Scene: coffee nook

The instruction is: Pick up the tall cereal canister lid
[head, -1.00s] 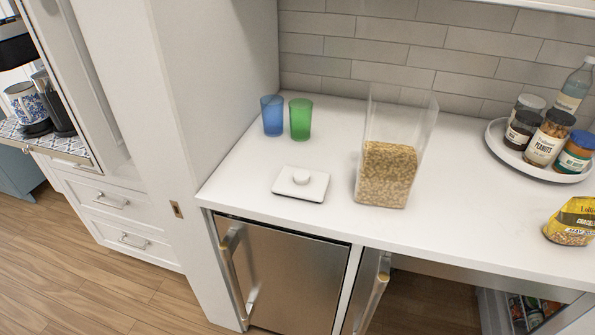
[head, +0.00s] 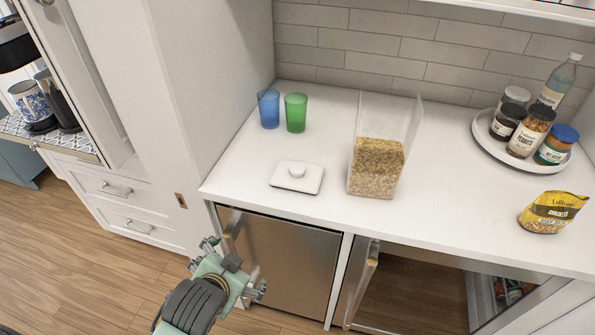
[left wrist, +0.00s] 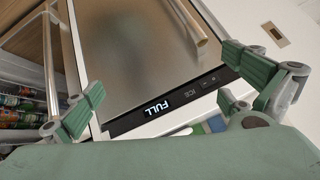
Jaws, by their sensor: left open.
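The white lid (head: 297,178) with a round knob lies flat on the white counter, left of the clear canister. The tall clear canister (head: 376,165) stands open, partly filled with cereal. My left gripper (head: 237,268) is in front of the counter, below its top and to the left of the lid, apart from it. In the left wrist view the fingers of my left gripper (left wrist: 165,92) are spread with nothing between them, facing a steel door with a "FULL" display. The lid cannot be made out in that view. My right gripper is not in view.
A blue cup (head: 269,109) and a green cup (head: 295,112) stand behind the lid. A round tray (head: 482,128) with jars and a bottle, and a yellow bag (head: 553,212), are at right. The counter's front edge and a steel door (head: 280,262) are near my left gripper.

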